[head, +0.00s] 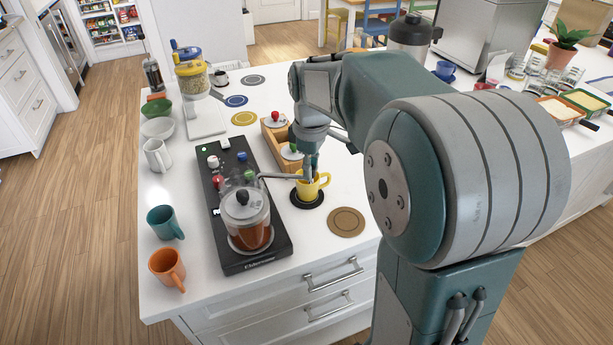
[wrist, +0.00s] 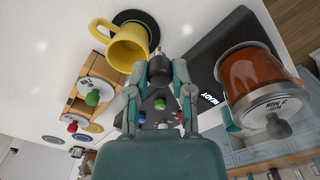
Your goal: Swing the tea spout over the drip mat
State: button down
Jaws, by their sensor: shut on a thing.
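The tea dispenser's glass jar (head: 246,216) holds reddish-brown tea and stands on a long black base (head: 262,255). The jar also shows at the right of the wrist view (wrist: 255,80). A thin grey spout (head: 278,176) reaches right from beside the jar to my gripper (head: 307,176). My gripper is shut on what looks like the spout's outer end; its fingers hide most of the contact in the wrist view (wrist: 168,72). A yellow mug (head: 322,184) stands on a round black mat (head: 306,204), just beside my fingers; it also shows in the wrist view (wrist: 125,50).
A wooden box (head: 270,135) with lidded jars stands behind the mug. A brown round mat (head: 346,222) lies bare to the right. Teal (head: 163,222) and orange (head: 167,268) mugs stand left of the base. My arm hides part of the counter.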

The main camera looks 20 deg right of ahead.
jog(key=w+n, duration=0.1)
jog(key=w+d+n, duration=0.1)
jog(key=shift+w+f+n, duration=0.1)
jog(key=shift+w+n, duration=0.2)
jog(key=shift+w+d+n, duration=0.1)
jog(key=shift+w+n, duration=1.3)
jog(key=shift+n, duration=0.1)
jog(key=c, duration=0.5)
grip_release()
jog(key=shift+w, duration=0.1)
notch_tip(320, 180, up, 12)
